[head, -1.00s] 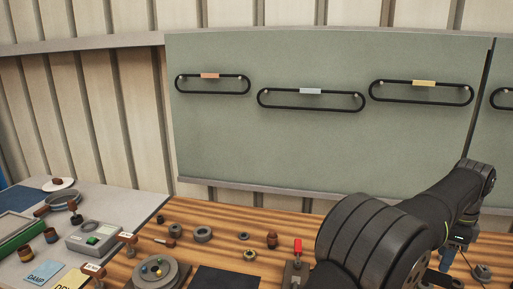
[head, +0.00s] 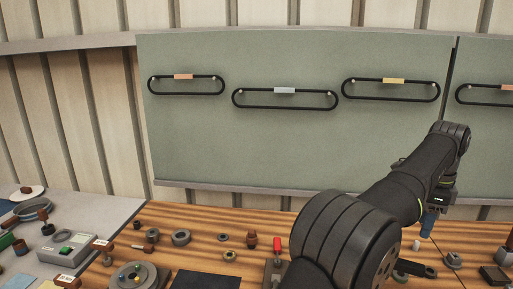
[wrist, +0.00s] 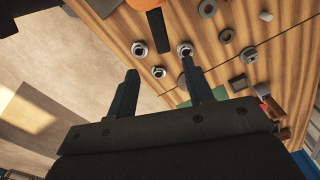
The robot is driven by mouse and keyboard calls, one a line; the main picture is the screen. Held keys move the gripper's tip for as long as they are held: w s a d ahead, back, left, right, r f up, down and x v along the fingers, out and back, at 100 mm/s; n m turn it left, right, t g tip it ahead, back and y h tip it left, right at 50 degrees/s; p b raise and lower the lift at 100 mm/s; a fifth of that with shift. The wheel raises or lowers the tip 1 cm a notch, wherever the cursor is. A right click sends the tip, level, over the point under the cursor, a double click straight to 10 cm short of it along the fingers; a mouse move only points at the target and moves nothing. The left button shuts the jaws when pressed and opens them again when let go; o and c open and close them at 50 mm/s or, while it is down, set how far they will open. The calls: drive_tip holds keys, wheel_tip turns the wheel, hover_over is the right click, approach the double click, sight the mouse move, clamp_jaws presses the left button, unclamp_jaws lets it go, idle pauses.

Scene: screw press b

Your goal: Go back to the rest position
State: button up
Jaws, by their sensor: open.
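My gripper (wrist: 159,68) is open and empty in the wrist view. Its two dark fingers stand apart, over or near the edge of the wooden bench (wrist: 120,30), with small ring-shaped parts (wrist: 138,48) behind them. I cannot tell its exact height above the bench. In the head view my gripper (head: 428,222) hangs at the right from my raised arm, partly hidden behind the arm, above the right part of the bench. No object shows between the fingers.
A red-handled tool (head: 278,246) stands on the bench beside a dark mat (head: 205,280). A round tray (head: 120,278) and a grey device (head: 65,247) are at the left. A green board (head: 300,150) with several belts rises behind.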

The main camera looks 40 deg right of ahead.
sight(411, 263)
wheel_tip(411, 263, down, 13)
drive_tip(key=shift+f, duration=0.2)
drive_tip(key=shift+s+a+r+m, duration=0.1)
drive_tip(key=shift+s+a+m, duration=0.1)
drive_tip(key=shift+a, duration=0.15)
drive_tip(key=shift+s+a+m, duration=0.1)
drive_tip(key=shift+a+m, duration=0.1)
drive_tip(key=shift+a, duration=0.1)
drive_tip(key=o, duration=1.2)
drive_tip(key=shift+c, duration=0.2)
drive_tip(key=w+a+r+n+h, duration=0.1)
drive_tip(key=w+a+r, duration=0.15)
drive_tip(key=r, duration=0.35)
drive_tip(key=w+a+r+n+t+h, duration=0.1)
drive_tip(key=w+a+r+n+h, duration=0.1)
drive_tip(key=a+r, duration=0.35)
drive_tip(key=w+a+r+n+h, duration=0.1)
drive_tip(key=w+a+r, duration=0.1)
drive_tip(key=r, duration=0.6)
drive_tip(key=s+x, duration=0.1)
drive_tip(key=x, duration=0.9)
drive_tip(key=shift+w+d, duration=0.2)
drive_tip(key=shift+w, duration=0.25)
drive_tip(key=v, duration=0.9)
drive_tip(key=shift+a+r, duration=0.3)
drive_tip(key=shift+a, duration=0.05)
